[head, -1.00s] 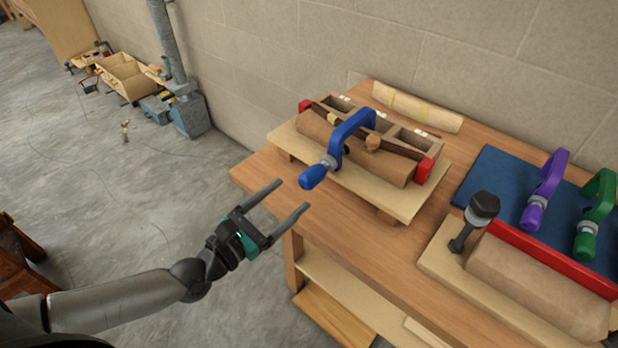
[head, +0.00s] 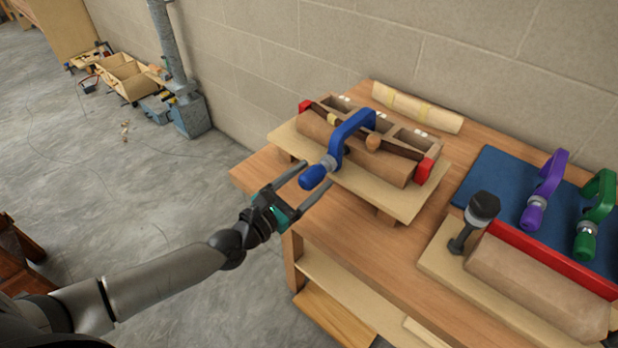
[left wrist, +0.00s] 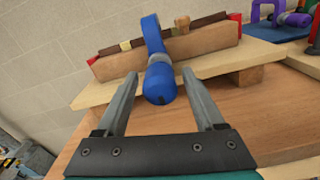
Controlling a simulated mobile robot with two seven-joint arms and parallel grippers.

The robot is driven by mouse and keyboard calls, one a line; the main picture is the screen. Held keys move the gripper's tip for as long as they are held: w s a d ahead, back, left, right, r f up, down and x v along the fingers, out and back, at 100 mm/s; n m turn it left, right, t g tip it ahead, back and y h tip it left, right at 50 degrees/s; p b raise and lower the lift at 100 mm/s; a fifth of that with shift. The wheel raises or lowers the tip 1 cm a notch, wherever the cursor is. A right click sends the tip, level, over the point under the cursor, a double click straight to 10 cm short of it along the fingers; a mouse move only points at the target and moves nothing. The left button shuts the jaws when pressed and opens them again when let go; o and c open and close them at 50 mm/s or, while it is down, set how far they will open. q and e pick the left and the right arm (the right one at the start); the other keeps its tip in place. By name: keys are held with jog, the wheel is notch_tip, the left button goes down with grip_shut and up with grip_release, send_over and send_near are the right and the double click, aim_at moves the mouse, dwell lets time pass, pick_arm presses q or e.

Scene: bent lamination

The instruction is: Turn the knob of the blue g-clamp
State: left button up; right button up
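The blue g-clamp (head: 352,128) is fixed over the brown curved form and its dark strip on a pale board. Its blue knob (head: 313,177) points toward me, out past the board's near edge. My left gripper (head: 316,175) is open, with one finger on each side of the knob. In the left wrist view the knob (left wrist: 159,84) sits between the two finger tips (left wrist: 156,88), with a visible gap on both sides. My right gripper is not in view.
The form (head: 395,168) has red end pieces and stands on the wooden bench (head: 262,172). At the right, a purple clamp (head: 544,190) and a green clamp (head: 596,212) lie on a blue mat (head: 486,166). A rolled sheet (head: 418,107) lies behind.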

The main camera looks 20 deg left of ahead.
pick_arm(q)
grip_shut()
dwell(0.3)
jog(key=shift+m, duration=0.3)
